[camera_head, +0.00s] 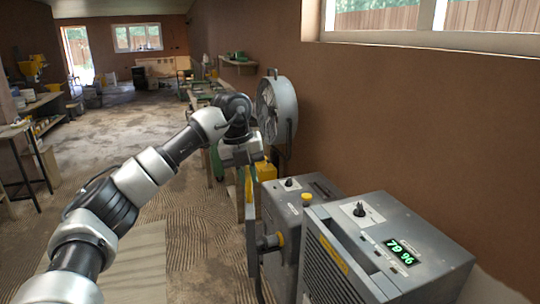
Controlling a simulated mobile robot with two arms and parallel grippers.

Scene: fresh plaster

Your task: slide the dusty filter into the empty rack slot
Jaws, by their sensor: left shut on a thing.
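My left gripper (242,157) is at the end of the arm that comes in from the lower left. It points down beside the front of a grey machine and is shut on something. What it holds is mostly hidden; a thin, dark, upright edge (252,182) shows just below it, and I cannot tell for sure that this is the dusty filter. I cannot make out the empty rack slot. My right gripper is out of view.
A grey machine (310,194) with a black knob and a yellow button stands close to the gripper. A nearer grey unit (425,245) has a green display. A large fan (277,108) stands behind, by the brown wall.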

